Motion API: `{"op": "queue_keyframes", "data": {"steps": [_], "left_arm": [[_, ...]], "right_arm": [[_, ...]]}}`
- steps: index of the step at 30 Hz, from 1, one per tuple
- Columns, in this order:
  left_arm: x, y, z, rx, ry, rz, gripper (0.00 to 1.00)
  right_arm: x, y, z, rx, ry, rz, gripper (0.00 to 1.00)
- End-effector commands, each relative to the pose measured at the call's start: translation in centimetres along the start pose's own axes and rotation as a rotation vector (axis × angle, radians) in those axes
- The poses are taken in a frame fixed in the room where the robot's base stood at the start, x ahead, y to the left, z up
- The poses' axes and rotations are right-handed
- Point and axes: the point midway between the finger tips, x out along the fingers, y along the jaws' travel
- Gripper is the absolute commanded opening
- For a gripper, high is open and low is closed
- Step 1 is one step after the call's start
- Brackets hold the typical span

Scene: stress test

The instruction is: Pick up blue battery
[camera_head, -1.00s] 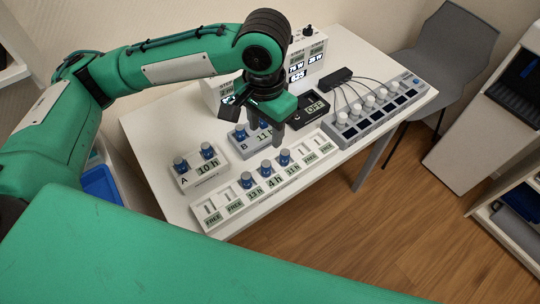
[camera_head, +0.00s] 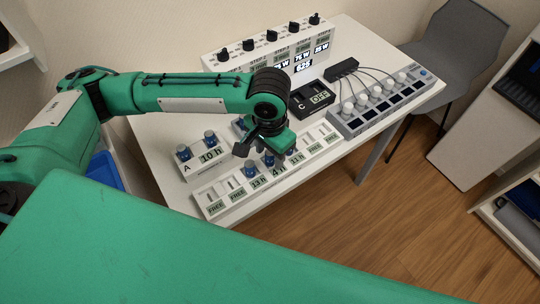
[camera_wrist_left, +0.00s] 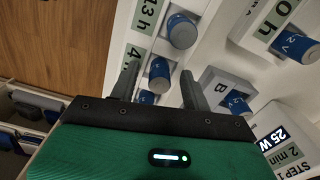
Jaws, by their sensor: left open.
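Several blue batteries with grey tops stand upright in the long white slot tray (camera_head: 213,210). One battery (camera_head: 250,171) is at the 13 h slot, and it also shows in the wrist view (camera_wrist_left: 182,31). Another battery (camera_wrist_left: 159,72), by the 4 h label, lies between my left gripper's (camera_wrist_left: 160,70) open fingers in the wrist view, with no clear contact. A further battery (camera_wrist_left: 147,97) is partly hidden behind the gripper. In the head view my left gripper (camera_head: 262,153) hangs over the tray's middle and hides part of it. My right gripper is not in view.
Block A (camera_head: 188,169) holds two blue batteries left of the gripper. Block B (camera_wrist_left: 232,84) is close beside the right finger. Black charger C (camera_head: 310,100), the wired grey unit (camera_head: 350,128) and a white knobbed panel (camera_head: 240,62) stand farther back.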

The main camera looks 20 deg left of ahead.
Motion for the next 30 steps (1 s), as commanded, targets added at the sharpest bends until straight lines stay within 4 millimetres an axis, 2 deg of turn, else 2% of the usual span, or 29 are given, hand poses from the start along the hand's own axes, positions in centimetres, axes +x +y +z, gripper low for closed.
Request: {"op": "queue_keyframes", "data": {"steps": [6, 13, 23, 30], "left_arm": [[0.1, 0.0, 0.0, 0.0, 0.001, 0.0, 0.46], [0.0, 0.0, 0.0, -0.001, 0.001, 0.0, 0.01], [-0.2, 0.0, 0.0, -0.001, 0.001, 0.0, 0.0], [-2.5, 0.0, -0.1, -0.001, 0.004, 0.0, 0.0]], "right_arm": [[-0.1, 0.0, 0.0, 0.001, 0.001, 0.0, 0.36], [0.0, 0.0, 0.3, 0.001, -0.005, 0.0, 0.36], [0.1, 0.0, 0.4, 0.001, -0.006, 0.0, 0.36], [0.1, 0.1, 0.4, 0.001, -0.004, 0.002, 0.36]]}}
